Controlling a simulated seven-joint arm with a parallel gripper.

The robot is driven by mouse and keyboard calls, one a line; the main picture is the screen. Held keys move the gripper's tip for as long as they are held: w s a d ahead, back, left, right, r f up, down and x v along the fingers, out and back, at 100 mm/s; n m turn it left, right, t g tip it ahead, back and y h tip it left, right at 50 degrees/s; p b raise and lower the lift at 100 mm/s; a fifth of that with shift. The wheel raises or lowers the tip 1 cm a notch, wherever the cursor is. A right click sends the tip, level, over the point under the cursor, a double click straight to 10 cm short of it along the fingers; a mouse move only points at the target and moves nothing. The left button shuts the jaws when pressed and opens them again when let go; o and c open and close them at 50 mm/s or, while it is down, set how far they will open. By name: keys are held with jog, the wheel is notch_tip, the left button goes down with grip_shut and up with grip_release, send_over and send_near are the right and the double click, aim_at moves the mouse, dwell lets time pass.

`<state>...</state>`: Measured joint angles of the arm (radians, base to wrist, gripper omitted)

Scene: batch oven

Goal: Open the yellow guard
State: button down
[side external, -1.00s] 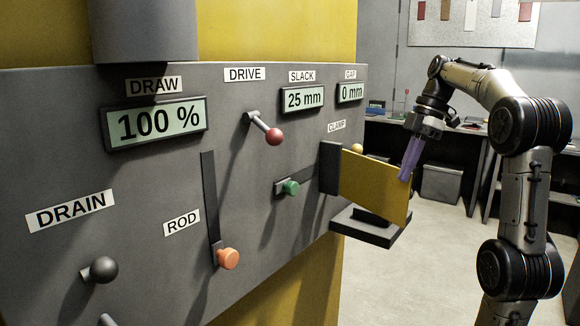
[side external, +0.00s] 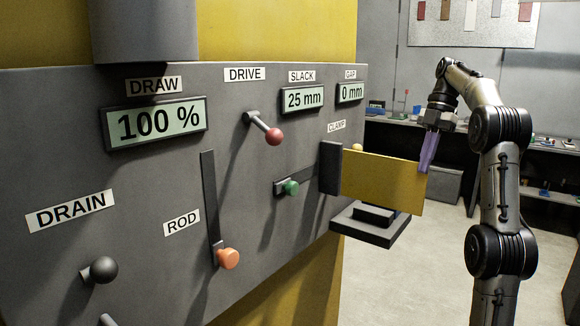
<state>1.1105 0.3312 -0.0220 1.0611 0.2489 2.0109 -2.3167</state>
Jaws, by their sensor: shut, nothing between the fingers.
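The yellow guard (side external: 382,182) is a flat plate on a dark hinge block (side external: 330,168) at the right end of the grey panel. It stands out from the panel, with its free edge toward the right. My gripper (side external: 427,154) points down at that free edge, its purple fingers shut with nothing between them. The fingers overlap the upper corner of the guard in the picture; I cannot tell whether they touch it.
A dark stepped ledge (side external: 375,224) sits below the guard. The grey panel holds a red-knobbed lever (side external: 273,136), a green knob (side external: 291,187), an orange knob (side external: 228,258) and a black knob (side external: 103,270). A bench (side external: 470,133) runs behind; the floor between is clear.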

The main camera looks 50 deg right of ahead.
jog(key=shift+a, duration=0.15)
jog(key=w+a+m+t+h, duration=0.1)
jog(key=w+a+m, duration=0.25)
jog(key=a, duration=0.35)
jog(key=w+a+m+t, duration=0.1)
jog(key=w+a+m, duration=0.1)
jog(key=a+m, duration=0.35)
jog(key=w+a+m+h, duration=0.1)
jog(key=w+a+m, duration=0.1)
jog(key=w+a, duration=0.2)
jog(key=w+a+m+h, duration=0.1)
jog(key=w+a, duration=0.4)
jog(key=w, duration=0.6)
jog(key=shift+m+t, duration=0.4)
